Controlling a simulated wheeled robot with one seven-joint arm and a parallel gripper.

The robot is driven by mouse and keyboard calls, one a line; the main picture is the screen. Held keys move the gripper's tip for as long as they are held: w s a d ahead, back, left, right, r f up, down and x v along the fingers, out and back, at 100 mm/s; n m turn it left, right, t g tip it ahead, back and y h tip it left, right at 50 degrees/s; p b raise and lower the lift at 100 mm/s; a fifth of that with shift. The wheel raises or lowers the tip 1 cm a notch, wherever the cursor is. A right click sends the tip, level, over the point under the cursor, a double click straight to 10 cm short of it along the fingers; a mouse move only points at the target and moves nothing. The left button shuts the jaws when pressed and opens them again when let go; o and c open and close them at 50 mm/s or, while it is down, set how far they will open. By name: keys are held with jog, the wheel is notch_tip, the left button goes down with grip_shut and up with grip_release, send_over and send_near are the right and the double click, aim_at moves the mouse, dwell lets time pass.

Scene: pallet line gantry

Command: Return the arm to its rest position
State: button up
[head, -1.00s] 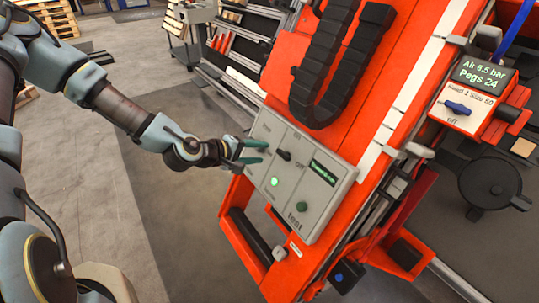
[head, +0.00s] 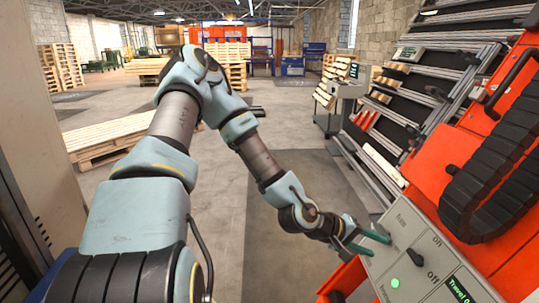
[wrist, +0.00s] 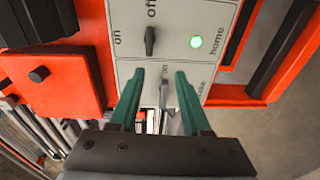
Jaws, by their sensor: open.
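My arm reaches from the lower left of the head view toward the grey control panel (head: 425,255) on the orange machine. My gripper (head: 370,241) is at the panel's left edge, its green fingers pointing at it. In the wrist view my gripper (wrist: 160,80) is open, with two green fingers apart. A lever on the panel's lower plate shows between them. I cannot tell whether the fingers touch it. A black knob (wrist: 150,41) marked on and off and a lit green lamp (wrist: 196,42) sit beyond the fingertips.
The orange machine (head: 410,145) with a black cable chain (head: 495,175) fills the right side. A slanted rack (head: 400,110) stands behind it. Wooden pallets (head: 105,135) lie at the left. The grey floor (head: 235,215) left of the panel is clear.

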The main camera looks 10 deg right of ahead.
jog(key=w+a+m+t+y, duration=0.1)
jog(key=w+a+y, duration=0.25)
jog(key=a, duration=0.65)
jog(key=w+a+m+y, duration=0.2)
jog(key=a+y, duration=0.2)
jog(key=a, duration=0.5)
jog(key=s+a+r+n+y, duration=0.1)
jog(key=a+r+y, duration=0.1)
jog(key=a+r, duration=0.5)
jog(key=s+a+r+n+y+p, duration=0.1)
jog(key=a+r+y, duration=0.1)
jog(key=a+r, duration=0.4)
jog(key=a, duration=0.5)
jog(key=shift+s+a+r, duration=0.2)
jog(key=shift+s+r, duration=0.15)
